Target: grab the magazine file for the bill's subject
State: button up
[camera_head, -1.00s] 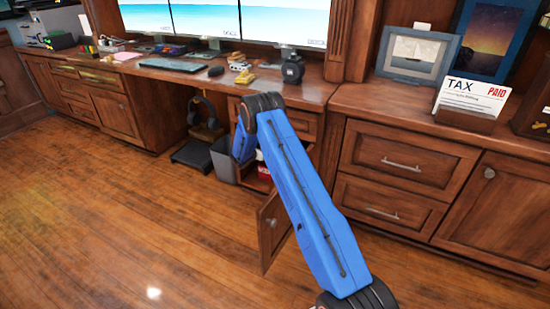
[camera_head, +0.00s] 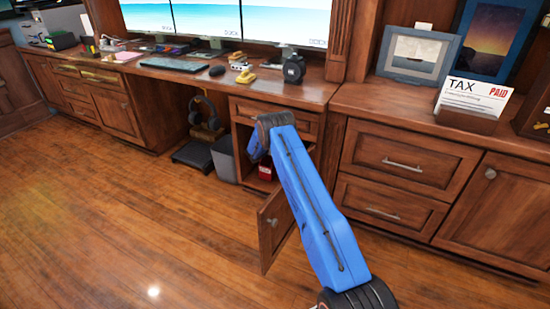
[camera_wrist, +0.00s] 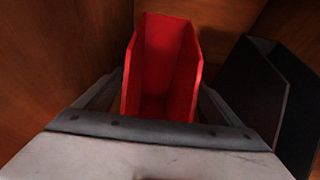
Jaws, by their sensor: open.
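A bill (camera_head: 474,98) headed "TAX", with "PAID" in red, stands in a holder on the right counter in the head view. In the wrist view a red magazine file (camera_wrist: 163,70) stands upright inside the wooden cabinet, open top facing me. My gripper (camera_wrist: 155,108) is open, with one finger on each side of the red file; I cannot tell if they touch it. A black magazine file (camera_wrist: 265,90) stands to its right. In the head view a small part of the red file (camera_head: 266,172) shows in the open cabinet; my gripper is hidden behind my arm.
The open cabinet door (camera_head: 275,225) swings out beside my blue arm. A grey bin (camera_head: 224,158) stands left of the cabinet. A wooden cabinet wall (camera_wrist: 60,60) is close on the left in the wrist view. The floor at left is clear.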

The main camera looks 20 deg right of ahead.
jog(key=shift+x, duration=0.85)
jog(key=shift+r, duration=0.1)
jog(key=c, duration=1.8)
jog(key=shift+o, duration=0.3)
jog(key=shift+r, duration=0.1)
